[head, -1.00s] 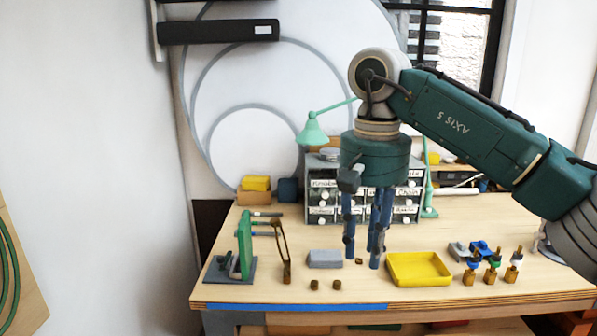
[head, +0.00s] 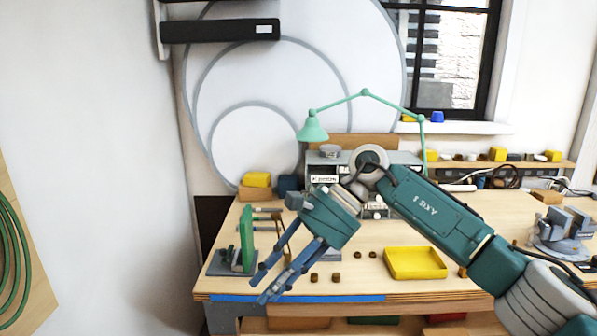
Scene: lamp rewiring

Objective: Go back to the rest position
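My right arm comes in from the right side of the head view. My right gripper (head: 262,288) has blue fingers that point down and to the left, near the front left edge of the workbench (head: 390,214). The fingers are apart, with nothing seen between them. The gripper partly hides the green upright stand (head: 246,240) and the small things near it. My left gripper is not in view.
A yellow tray (head: 415,264) lies near the bench's front edge, with small brown pieces (head: 336,277) left of it. A mint lamp (head: 313,130) and a drawer cabinet (head: 324,170) stand behind. A vise (head: 562,232) sits at the right.

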